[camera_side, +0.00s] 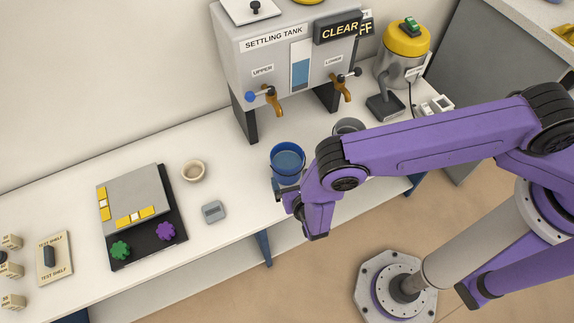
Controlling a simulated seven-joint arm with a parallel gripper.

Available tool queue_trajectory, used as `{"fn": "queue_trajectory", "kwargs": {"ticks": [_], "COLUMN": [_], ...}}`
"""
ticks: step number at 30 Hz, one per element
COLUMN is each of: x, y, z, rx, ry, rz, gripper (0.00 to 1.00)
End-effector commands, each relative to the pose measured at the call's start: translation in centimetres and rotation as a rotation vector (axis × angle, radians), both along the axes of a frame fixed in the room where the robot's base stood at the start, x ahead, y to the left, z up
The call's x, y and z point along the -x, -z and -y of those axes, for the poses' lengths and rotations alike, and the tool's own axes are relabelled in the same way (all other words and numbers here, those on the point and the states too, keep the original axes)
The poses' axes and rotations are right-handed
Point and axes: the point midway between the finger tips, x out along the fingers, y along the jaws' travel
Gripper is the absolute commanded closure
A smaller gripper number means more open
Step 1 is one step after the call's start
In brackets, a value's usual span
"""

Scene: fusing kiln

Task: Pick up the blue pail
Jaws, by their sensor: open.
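The blue pail (287,157) stands upright on the white bench, in front of and below the settling tank's taps. Its inside shows blue, and I cannot tell whether that is liquid. My gripper (282,196) is at the pail's near side, just below it in the picture. The purple wrist hides part of the gripper and lies just right of the pail. The jaws are open, and nothing shows between them. I cannot tell whether a finger touches the pail.
A settling tank (290,64) with two taps stands behind the pail. A grey container (348,127) is partly hidden behind my arm. A small beige bowl (193,171), a grey block (213,212) and a black-framed panel (146,243) lie to the left. The bench's front edge is near the gripper.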

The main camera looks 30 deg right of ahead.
Motion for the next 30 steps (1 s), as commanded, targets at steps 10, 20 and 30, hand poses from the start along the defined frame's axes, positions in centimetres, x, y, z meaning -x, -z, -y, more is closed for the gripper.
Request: {"fn": "queue_trajectory", "kwargs": {"ticks": [10,20,30], "x": [-3.5,-4.7,-4.7], "y": [1.8,2.3,2.2], "z": [0.7,0.9,0.8], "rx": [-0.001,0.0,-0.002], "ry": [0.003,0.0,0.0], "rz": [-0.001,-0.001,0.003], "gripper": [0.0,0.0,0.66]}}
